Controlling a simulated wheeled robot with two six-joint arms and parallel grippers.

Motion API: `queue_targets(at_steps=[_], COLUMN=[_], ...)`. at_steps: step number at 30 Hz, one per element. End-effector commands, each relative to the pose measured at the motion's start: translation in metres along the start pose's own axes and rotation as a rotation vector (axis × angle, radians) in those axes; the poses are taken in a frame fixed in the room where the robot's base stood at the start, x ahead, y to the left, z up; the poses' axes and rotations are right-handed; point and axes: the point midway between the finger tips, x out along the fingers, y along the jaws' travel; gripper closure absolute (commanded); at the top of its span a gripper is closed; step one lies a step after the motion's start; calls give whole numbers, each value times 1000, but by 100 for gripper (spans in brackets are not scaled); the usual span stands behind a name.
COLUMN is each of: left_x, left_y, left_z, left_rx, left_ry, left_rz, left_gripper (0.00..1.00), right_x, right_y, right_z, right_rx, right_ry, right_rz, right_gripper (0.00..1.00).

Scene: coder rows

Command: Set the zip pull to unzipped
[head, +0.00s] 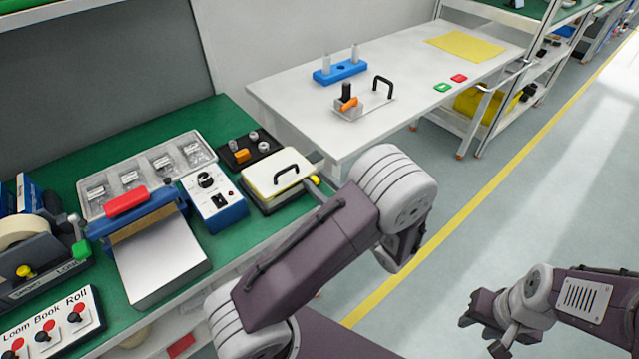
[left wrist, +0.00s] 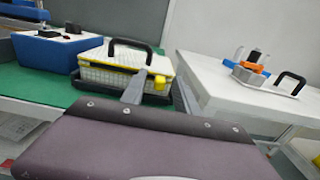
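A white case (head: 280,172) with a black handle and a yellow edge lies on the green bench; it also shows in the left wrist view (left wrist: 115,68). A small yellow zip pull (head: 315,180) is at its right corner. In the left wrist view the yellow pull (left wrist: 160,83) sits between the two grey fingers of my left gripper (left wrist: 160,78). These fingers are apart; I cannot tell whether either touches the pull. In the head view my left gripper (head: 322,190) is partly hidden behind its arm. My right gripper (head: 481,332) hangs over the floor, away from the case.
A blue box with a knob (head: 218,210) stands left of the case. A black tray (head: 245,152) of small parts lies behind it. A white table (head: 420,85) with a blue block and handled plate stands beyond. The floor at right is clear.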

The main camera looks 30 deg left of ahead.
Motion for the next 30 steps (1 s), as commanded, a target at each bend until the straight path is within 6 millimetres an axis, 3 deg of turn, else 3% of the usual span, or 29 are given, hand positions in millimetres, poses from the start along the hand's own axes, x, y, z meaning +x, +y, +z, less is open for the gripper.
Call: queue_targets(at_steps=[2, 6, 30], left_x=[0, 0, 0], left_y=[0, 0, 0], left_z=[0, 0, 0], left_rx=[0, 0, 0], left_ry=[0, 0, 0], left_rz=[0, 0, 0], left_gripper=[64, 100, 100], right_x=[0, 0, 0], right_y=[0, 0, 0], right_z=[0, 0, 0], right_rx=[0, 0, 0], right_ry=[0, 0, 0], right_rz=[0, 0, 0], right_gripper=[64, 64, 64])
